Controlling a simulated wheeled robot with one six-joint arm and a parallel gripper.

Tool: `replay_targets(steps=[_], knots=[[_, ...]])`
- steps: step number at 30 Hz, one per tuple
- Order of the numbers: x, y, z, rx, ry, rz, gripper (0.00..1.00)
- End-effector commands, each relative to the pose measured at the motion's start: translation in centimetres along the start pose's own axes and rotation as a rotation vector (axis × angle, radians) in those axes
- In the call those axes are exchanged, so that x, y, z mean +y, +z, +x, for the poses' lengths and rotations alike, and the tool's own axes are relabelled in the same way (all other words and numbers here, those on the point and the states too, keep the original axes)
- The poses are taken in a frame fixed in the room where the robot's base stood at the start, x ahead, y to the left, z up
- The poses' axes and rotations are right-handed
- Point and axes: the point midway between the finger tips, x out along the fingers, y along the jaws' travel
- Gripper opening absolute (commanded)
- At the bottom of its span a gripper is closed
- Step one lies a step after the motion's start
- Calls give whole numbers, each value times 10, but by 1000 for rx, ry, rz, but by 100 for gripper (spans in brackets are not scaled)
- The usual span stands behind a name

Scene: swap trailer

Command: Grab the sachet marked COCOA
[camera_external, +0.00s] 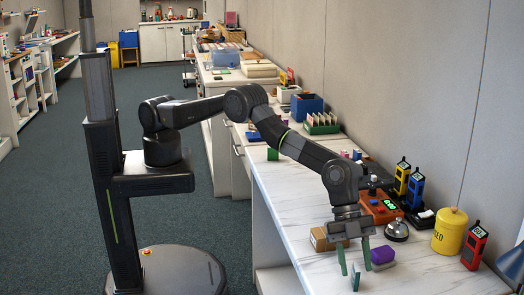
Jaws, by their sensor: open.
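My gripper (355,264) points down over the near end of the white counter, its two green fingers apart. A small thin dark-green upright piece (355,278) shows just below and between the fingertips; I cannot tell what it is or whether they touch. No lettering reading COCOA can be made out in this view. Farther along the counter, a green rack (322,129) holds several pale upright packets that may be sachets; their labels are too small to read.
A purple-topped block (383,256) sits right of the fingers and a brown box (322,239) left. Behind are an orange device (380,208), a silver bell (397,231), a yellow canister (449,231) and a red handheld device (474,247). Bare counter (285,187) lies farther back.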

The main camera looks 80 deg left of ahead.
Motion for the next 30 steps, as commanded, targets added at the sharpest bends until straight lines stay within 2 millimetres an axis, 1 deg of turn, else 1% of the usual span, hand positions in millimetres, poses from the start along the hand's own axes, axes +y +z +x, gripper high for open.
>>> replay_targets(steps=[2,3,9,17,20,23,30], knots=[[0,0,0,0,0,0,42],[0,0,0,0,0,0,38],[0,0,0,-1,0,0,0],[0,0,0,-1,0,0,0],[-1,-2,-4,0,0,0,0],[-3,-9,-14,2,-2,0,0],[-10,-34,-55,2,-2,0,0]])
